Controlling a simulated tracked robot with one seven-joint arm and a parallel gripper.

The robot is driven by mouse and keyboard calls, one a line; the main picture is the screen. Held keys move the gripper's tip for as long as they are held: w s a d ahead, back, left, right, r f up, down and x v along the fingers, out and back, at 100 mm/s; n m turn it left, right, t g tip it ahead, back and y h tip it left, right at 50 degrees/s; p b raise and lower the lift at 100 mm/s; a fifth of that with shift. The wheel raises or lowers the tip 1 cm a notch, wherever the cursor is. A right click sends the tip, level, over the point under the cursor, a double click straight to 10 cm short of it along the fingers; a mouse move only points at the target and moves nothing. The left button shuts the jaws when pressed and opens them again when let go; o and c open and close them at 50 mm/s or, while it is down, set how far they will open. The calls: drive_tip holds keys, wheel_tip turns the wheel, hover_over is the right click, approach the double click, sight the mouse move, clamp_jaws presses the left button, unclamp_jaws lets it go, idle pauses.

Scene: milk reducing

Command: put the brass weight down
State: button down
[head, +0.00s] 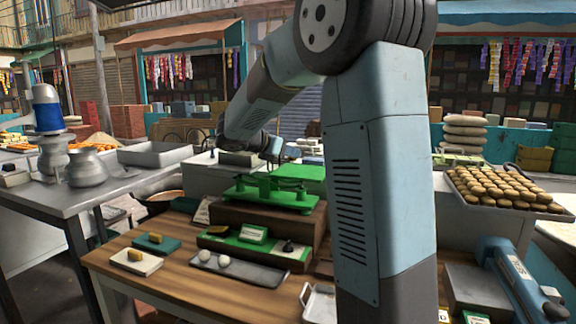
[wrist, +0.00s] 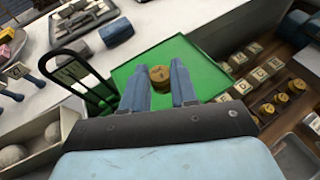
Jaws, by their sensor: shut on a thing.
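The brass weight (wrist: 160,74) is a small round disc between the two blue fingertips of my gripper (wrist: 163,70) in the wrist view. The gripper is shut on it. Behind the weight in that view is a flat green plate (wrist: 197,62); the gap between them cannot be judged. In the head view my gripper (head: 273,151) is small and close to the green balance (head: 270,193), with a green plate (head: 305,172) at its right. I cannot make out the weight there.
More brass weights (wrist: 282,97) and pale lettered blocks (wrist: 257,47) sit at the right of the wrist view. A black wire frame (wrist: 78,78) stands left of the plate. In the head view, a grey tray (head: 262,276) holds pale balls, and a loaf tray (head: 545,208) lies right.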

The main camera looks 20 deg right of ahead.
sight(288, 174)
drive_tip(key=shift+w+f, duration=0.3)
drive_tip(key=shift+f, duration=0.05)
drive_tip(key=shift+w+f, duration=0.15)
drive_tip(key=shift+f, duration=1.55)
drive_tip(key=c, duration=0.9)
unclamp_jaws()
drive_tip(key=shift+f, duration=0.1)
